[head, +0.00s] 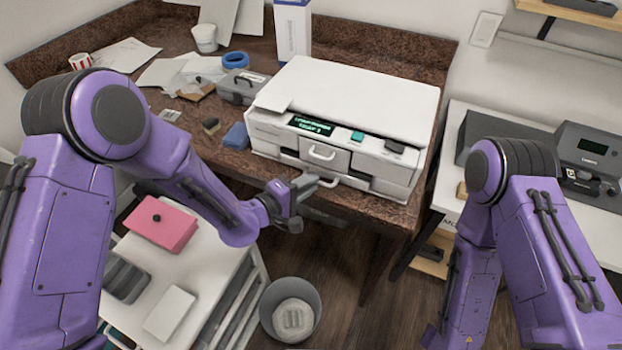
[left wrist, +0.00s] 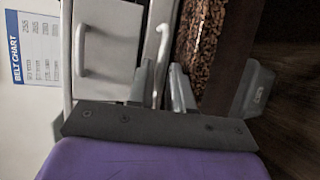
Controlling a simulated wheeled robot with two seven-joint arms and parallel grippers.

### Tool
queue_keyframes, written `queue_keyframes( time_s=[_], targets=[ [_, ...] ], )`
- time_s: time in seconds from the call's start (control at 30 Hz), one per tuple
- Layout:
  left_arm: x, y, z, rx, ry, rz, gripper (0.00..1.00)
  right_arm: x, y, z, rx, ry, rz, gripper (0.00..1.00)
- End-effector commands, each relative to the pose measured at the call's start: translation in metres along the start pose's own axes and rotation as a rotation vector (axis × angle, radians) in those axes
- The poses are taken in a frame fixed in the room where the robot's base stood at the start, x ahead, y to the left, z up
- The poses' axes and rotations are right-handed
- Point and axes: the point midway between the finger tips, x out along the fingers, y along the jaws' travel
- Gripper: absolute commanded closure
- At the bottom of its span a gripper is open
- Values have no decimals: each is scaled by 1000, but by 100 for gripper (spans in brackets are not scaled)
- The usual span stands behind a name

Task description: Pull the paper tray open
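The white printer (head: 345,100) stands on the brown speckled counter, with a small lit display on its front. Its front has an upper panel with a handle (head: 322,153) and a low paper tray with a handle (head: 322,182) beneath. My left gripper (head: 312,184) is at the low tray handle. In the left wrist view its two fingers (left wrist: 160,90) stand apart on either side of the curved tray handle (left wrist: 160,50), with gaps showing. The upper panel handle (left wrist: 84,50) is left of the fingers there. My right gripper is out of view; only its arm shows.
A grey bin (head: 291,310) stands on the floor below the counter. A white cart (head: 215,265) with a pink box (head: 160,224) is at the lower left. A blue sponge-like block (head: 236,136) lies left of the printer.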

Motion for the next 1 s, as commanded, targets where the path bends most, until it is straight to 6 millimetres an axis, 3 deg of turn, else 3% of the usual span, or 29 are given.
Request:
queue_keyframes(
  time_s=[0.13, 0.37, 0.43, 1.0],
  targets=[
    [11, 0, 0, -1, 0, 0, 80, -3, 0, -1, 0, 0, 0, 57],
    [12, -1, 0, -1, 1, -1, 80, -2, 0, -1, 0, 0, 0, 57],
    [11, -1, 0, -1, 1, -1, 100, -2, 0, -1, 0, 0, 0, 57],
    [11, -1, 0, 0, 1, -1, 100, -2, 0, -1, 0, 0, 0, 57]
  ],
)
